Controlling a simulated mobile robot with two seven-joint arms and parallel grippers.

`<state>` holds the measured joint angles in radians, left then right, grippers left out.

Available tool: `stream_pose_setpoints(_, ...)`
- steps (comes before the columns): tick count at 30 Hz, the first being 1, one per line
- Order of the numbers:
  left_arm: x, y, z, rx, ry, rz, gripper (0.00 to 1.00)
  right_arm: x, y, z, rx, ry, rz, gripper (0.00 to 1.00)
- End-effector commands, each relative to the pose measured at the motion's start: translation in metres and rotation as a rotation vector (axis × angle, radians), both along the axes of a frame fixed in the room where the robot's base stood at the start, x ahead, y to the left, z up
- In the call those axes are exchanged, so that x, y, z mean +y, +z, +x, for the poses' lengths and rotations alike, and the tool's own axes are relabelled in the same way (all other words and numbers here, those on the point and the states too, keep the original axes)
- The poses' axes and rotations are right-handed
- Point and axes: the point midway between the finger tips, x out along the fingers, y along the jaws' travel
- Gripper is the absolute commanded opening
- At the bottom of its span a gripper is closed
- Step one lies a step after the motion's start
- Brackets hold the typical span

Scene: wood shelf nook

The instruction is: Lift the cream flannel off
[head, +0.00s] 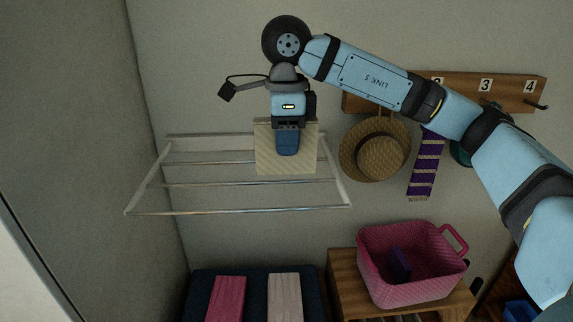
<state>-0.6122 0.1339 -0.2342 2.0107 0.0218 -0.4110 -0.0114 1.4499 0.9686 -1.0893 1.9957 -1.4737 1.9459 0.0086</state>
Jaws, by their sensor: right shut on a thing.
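The cream flannel (271,162) is a pale square cloth at the right part of the wall-mounted drying rack (215,210), in front of its rear rails. My right gripper (287,152) reaches down from above and is shut on the flannel's upper middle, covering part of it. The flannel hangs flat and upright. I cannot tell whether it still touches a rail. My left gripper is not in view.
A straw hat (382,156) and a purple striped scarf (426,165) hang from a numbered wooden hook board (512,90). Below stand a pink basket (410,285) on a wooden bench (343,285) and folded pink (227,297) and pale (285,296) cloths on a dark surface.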

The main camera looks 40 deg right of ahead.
Motion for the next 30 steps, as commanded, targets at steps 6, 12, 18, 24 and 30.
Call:
stream_pose_setpoints(6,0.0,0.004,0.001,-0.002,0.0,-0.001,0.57,0.0,0.019,0.0,0.0,0.001,0.001,0.05)
stream_pose_setpoints(12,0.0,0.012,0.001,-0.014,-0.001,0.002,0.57,0.0,0.032,0.0,0.001,0.001,-0.001,0.05)
stream_pose_setpoints(18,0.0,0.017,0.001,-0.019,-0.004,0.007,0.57,0.0,0.044,0.0,0.0,0.001,0.0,0.05)
stream_pose_setpoints(24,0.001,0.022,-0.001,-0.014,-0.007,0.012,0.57,0.0,0.056,0.0,-0.001,0.001,0.001,0.05)
stream_pose_setpoints(30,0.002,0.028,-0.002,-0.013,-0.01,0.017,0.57,0.0,0.068,0.0,0.001,0.001,0.001,0.05)
